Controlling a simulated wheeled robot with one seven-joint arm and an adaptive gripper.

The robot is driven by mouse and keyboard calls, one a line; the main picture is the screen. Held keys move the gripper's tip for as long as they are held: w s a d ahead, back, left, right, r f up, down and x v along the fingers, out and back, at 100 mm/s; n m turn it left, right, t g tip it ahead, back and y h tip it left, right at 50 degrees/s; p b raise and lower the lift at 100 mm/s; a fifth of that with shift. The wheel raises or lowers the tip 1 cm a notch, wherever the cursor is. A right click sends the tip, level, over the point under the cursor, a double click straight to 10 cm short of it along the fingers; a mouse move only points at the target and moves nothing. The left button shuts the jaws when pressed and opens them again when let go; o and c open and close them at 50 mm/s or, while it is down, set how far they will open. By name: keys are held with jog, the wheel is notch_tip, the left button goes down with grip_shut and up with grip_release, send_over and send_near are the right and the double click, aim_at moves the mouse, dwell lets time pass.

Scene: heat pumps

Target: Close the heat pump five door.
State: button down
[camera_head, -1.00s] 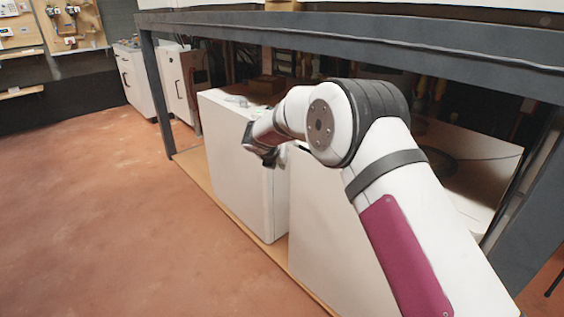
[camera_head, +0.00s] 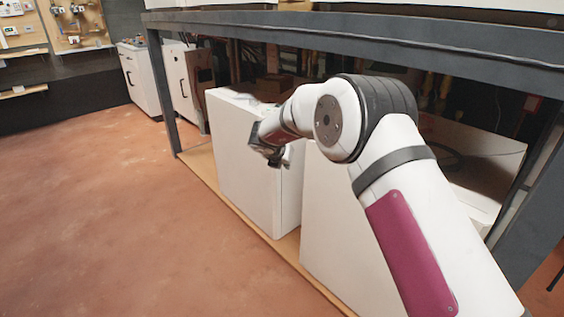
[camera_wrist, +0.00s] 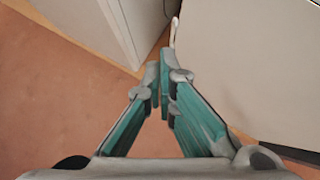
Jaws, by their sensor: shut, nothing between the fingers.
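Two white heat pump units stand under the grey bench frame in the head view: a left unit (camera_head: 245,165) and a right unit (camera_head: 335,225). Which is heat pump five cannot be told. My gripper (camera_head: 272,158) is in front of the upper right part of the left unit, near the gap between the two. In the wrist view my gripper (camera_wrist: 164,84) is shut and empty, with its fingertips by the edge of a large pale panel (camera_wrist: 255,60). A thin white curved piece (camera_wrist: 174,32) shows just beyond the fingertips. My arm hides much of the right unit.
The grey metal frame (camera_head: 350,38) runs over the units, with a post (camera_head: 160,90) at left. A wooden base edge (camera_head: 200,165) lies under the units. White cabinets (camera_head: 140,78) stand farther back. The reddish floor (camera_head: 110,200) at left is clear.

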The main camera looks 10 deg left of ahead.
jog(key=s+a+r+p, duration=0.2)
jog(key=s+a+r, duration=0.3)
jog(key=r, duration=0.2)
jog(key=s+d+r+n+t+y, duration=0.25)
jog(key=r+n, duration=0.55)
jog(key=r, duration=0.4)
jog(key=s+d+r+n+t+y, duration=0.1)
jog(key=s+d+r+n+y, duration=0.2)
jog(key=r+n, duration=0.7)
jog(key=s+d+r+n+g+y, duration=0.15)
jog(key=s+d+n, duration=0.35)
jog(key=s, duration=0.5)
jog(key=s+d+r+n+g+y, duration=0.1)
jog(key=s+d+n+g, duration=0.2)
jog(key=s+n, duration=0.5)
jog(key=s+d+f+n+g+h, duration=0.2)
jog(key=s+d+f, duration=0.2)
jog(key=s+d, duration=0.5)
jog(key=s+d+f+n+g+h, duration=0.2)
jog(key=s+d+f+n+g, duration=0.15)
jog(key=s, duration=1.05)
jog(key=s+d+f+n+g+h, duration=0.2)
jog(key=s+d+f, duration=0.2)
jog(key=s+d, duration=0.5)
notch_tip(320, 180, up, 19)
jog(key=s+a+t+p, duration=0.1)
jog(key=t+p, duration=0.3)
jog(key=p, duration=1.4)
jog(key=shift+s+a, duration=0.3)
jog(key=shift+a, duration=0.3)
